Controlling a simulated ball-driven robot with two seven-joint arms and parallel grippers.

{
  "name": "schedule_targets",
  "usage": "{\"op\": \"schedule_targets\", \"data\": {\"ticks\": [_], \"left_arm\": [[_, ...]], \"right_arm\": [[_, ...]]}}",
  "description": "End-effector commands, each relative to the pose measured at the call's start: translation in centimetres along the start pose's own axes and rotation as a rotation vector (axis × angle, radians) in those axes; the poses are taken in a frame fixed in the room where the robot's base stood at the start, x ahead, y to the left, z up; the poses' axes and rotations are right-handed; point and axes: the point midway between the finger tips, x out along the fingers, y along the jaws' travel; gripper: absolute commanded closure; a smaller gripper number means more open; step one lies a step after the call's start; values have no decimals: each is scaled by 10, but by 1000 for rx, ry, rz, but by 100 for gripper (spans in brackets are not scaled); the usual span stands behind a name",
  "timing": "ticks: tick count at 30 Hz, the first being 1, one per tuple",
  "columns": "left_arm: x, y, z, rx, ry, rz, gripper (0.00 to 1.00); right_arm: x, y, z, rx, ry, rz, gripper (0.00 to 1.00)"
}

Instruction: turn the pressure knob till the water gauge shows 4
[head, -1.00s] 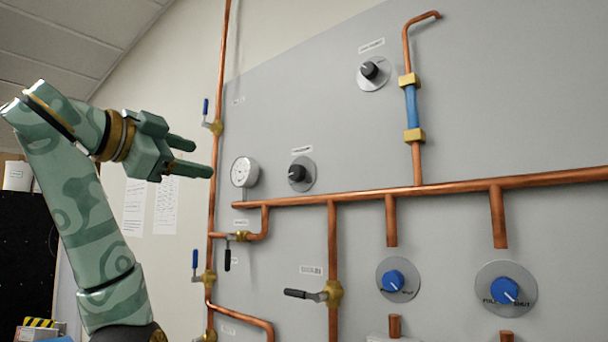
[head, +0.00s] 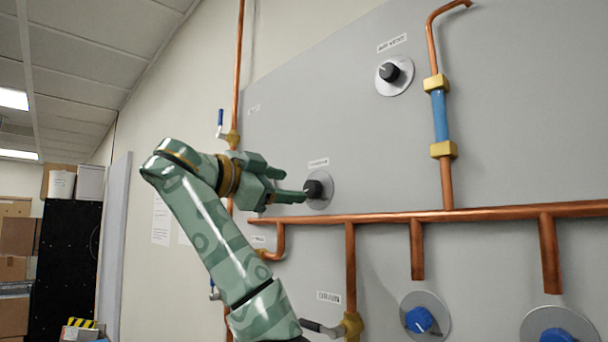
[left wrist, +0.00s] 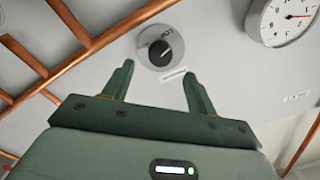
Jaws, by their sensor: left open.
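The pressure knob, a black knob on a round grey plate, is on the grey wall panel (head: 318,188); it also shows in the left wrist view (left wrist: 160,52), with a white pointer line. My left gripper (head: 293,184) is open and empty in front of the panel, its fingers towards the knob. In the left wrist view the knob lies just beyond and between the fingertips (left wrist: 159,72), apparently not touched. The water gauge (left wrist: 284,18), a white dial with a red needle, is partly cut off there; its numbers are too small to read. My left gripper hides it in the head view.
Another black knob (head: 390,72) sits higher up, right. Blue knobs (head: 419,319) are below the horizontal copper pipe (head: 480,213), which runs just under the pressure knob. A valve with a blue lever (head: 221,122) is on the vertical pipe left of the panel.

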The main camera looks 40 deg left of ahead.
Motion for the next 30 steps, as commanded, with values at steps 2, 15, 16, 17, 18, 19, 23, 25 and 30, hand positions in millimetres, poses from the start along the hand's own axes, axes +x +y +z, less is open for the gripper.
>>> {"op": "schedule_targets", "data": {"ticks": [2,15,16,17,18,19,23,25,30], "left_arm": [[18,1,-1,0,0,6,43],[60,1,1,-2,0,-1,43],[60,1,2,-2,0,-1,43],[60,1,2,-2,0,-1,43],[60,1,2,-2,0,-1,43],[60,1,2,-1,0,-1,43],[60,1,1,-1,0,-1,65],[60,1,1,-1,0,-1,84],[60,1,1,0,1,0,87]], "right_arm": [[-5,1,-3,0,5,2,64],[-13,2,-4,0,7,2,64],[-13,2,-4,0,7,2,64],[-13,2,-4,0,7,2,64],[-13,2,-4,0,7,2,64],[-13,2,-4,0,7,2,64],[-13,2,-4,0,6,2,64],[-13,2,-4,0,6,2,64],[-12,2,-4,-1,6,2,64]]}}
